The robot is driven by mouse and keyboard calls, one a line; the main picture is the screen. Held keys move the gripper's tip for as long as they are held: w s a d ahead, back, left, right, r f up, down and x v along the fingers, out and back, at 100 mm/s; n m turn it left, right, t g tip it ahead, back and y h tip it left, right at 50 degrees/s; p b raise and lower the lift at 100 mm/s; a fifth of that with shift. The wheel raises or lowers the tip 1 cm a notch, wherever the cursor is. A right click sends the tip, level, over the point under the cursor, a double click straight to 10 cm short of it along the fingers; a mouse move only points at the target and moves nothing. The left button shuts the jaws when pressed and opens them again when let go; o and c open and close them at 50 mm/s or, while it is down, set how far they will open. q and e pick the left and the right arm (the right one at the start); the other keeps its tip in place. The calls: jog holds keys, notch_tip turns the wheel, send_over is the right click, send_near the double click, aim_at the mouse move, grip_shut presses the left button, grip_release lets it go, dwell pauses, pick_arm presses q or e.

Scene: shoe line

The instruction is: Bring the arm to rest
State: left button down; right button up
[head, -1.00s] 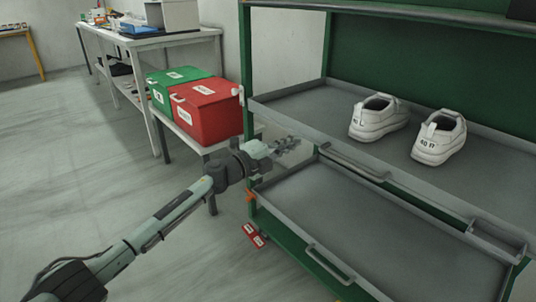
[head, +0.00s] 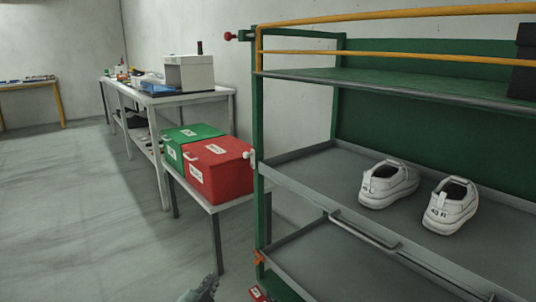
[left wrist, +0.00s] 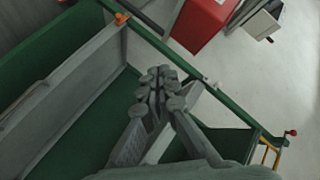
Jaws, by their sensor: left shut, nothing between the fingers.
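My left gripper (head: 203,290) shows only as its tip at the bottom edge of the head view, in front of the green rack. In the left wrist view the left gripper (left wrist: 157,88) has its fingers together with nothing between them. Below it in that view is part of the green rack (left wrist: 205,85). The rest of the left arm is out of the head view. My right gripper is in neither view.
A green rack (head: 261,180) stands at the right. Its middle tray (head: 310,165) holds two white shoes (head: 388,184) (head: 450,205). A green box (head: 190,136) and a red box (head: 218,170) stand on a low table left of it. The floor (head: 80,200) at left is clear.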

pick_arm(q)
jog(key=s+a+f+n+g+y, duration=0.1)
jog(key=s+a+f+n+g, duration=0.1)
jog(key=s, duration=0.8)
jog(key=s+a+f+n+g+y, duration=0.1)
jog(key=s+a+f+n+g, duration=0.2)
jog(key=s+a+f+g, duration=0.2)
jog(key=s+a+f+n+g+y+p, duration=0.1)
jog(key=s+a+f+n+g, duration=0.2)
jog(key=s+f, duration=0.6)
jog(key=s+a+g, duration=0.1)
jog(key=s+a, duration=0.1)
jog(key=s, duration=0.6)
jog(key=shift+a, duration=0.3)
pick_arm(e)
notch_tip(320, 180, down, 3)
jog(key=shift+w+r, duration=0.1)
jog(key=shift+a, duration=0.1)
